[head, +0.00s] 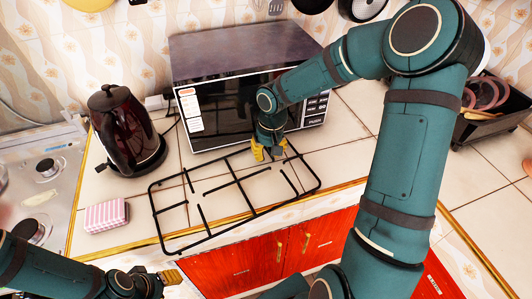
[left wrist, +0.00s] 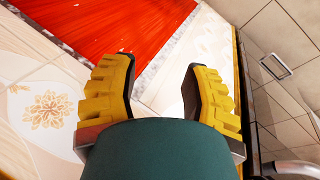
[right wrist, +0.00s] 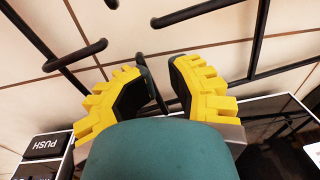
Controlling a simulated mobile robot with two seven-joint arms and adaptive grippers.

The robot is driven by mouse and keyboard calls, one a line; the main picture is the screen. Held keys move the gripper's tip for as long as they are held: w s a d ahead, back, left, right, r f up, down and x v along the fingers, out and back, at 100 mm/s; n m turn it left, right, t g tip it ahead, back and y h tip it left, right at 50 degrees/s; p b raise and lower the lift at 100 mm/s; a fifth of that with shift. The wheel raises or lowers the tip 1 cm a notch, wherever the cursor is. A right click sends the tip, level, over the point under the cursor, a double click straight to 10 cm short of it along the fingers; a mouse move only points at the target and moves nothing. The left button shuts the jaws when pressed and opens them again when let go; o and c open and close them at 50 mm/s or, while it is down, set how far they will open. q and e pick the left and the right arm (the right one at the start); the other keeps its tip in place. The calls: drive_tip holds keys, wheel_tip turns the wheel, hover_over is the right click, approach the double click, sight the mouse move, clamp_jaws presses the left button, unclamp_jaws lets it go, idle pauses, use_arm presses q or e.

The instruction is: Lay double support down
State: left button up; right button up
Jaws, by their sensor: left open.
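The double support (head: 243,180), a black wire grate, is over the white tiled counter in front of the microwave. Its front-left part overlaps the counter's front edge; I cannot tell whether it rests or hovers. My right gripper (head: 268,150) points down at its back bar. In the right wrist view, a dark bar of the support (right wrist: 262,45) lies between the partly closed right fingers (right wrist: 158,68); whether they grip it is unclear. My left gripper (head: 172,277) is low, near the red cabinet. In the left wrist view its fingers (left wrist: 160,65) are apart and empty.
The microwave (head: 245,85) stands close behind the support. A dark crate (head: 490,110) stands at the right. Red cabinet doors (head: 270,258) are below the counter.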

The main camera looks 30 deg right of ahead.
wheel_tip(320, 180, up, 12)
drive_tip(key=d, duration=0.1)
drive_tip(key=shift+s, duration=0.3)
idle(0.4)
drive_tip(key=shift+f, duration=0.1)
